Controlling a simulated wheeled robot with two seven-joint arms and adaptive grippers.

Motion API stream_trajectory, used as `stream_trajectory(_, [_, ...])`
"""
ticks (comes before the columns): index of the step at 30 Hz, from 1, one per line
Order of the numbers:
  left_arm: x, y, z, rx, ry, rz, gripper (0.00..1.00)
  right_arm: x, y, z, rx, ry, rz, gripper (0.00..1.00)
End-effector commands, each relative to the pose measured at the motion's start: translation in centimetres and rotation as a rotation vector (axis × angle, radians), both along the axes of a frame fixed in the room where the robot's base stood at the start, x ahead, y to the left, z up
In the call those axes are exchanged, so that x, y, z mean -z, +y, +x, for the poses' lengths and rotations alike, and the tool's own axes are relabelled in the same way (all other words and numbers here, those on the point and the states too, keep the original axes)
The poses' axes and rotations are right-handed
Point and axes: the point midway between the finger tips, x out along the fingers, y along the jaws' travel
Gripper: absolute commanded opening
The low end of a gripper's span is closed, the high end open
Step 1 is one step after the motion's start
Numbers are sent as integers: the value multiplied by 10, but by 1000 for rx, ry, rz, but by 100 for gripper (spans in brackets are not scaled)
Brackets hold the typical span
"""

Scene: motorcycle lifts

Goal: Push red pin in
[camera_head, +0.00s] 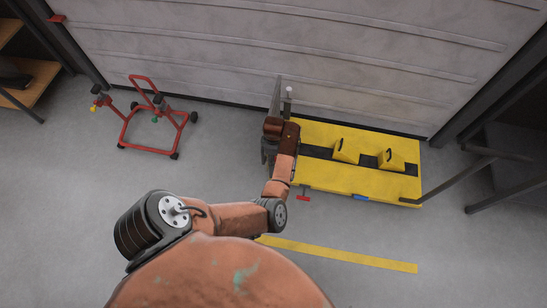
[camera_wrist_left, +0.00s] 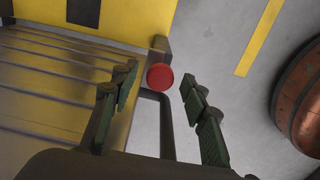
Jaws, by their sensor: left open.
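The red pin shows its round red head (camera_wrist_left: 160,77) in the left wrist view, beside a grey bracket at the corner of the yellow motorcycle lift (camera_head: 315,130). My left gripper (camera_wrist_left: 160,74) is open, with one dark green-padded finger on each side of the red head in the picture. I cannot tell how far the fingertips are from it. My right gripper is not in view.
A red T-shaped part (camera_head: 303,197) sticks out at the lift's front edge. A red wheeled stand (camera_head: 150,133) is on the floor to the left. A yellow floor line (camera_head: 340,256) runs in front. Dark metal frames stand at the right. The floor between is clear.

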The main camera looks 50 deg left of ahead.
Motion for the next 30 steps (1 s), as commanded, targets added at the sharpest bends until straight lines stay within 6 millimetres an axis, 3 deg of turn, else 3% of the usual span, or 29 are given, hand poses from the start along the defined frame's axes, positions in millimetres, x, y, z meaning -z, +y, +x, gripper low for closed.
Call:
stream_trajectory(5, [-20,0,2,0,-4,2,41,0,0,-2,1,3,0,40])
stream_trajectory(18, [-103,0,2,1,-3,1,41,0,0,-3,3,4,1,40])
stream_trajectory(24, [-117,0,1,0,-1,-1,41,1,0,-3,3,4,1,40])
stream_trajectory(30, [-119,0,0,0,-1,-1,41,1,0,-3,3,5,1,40])
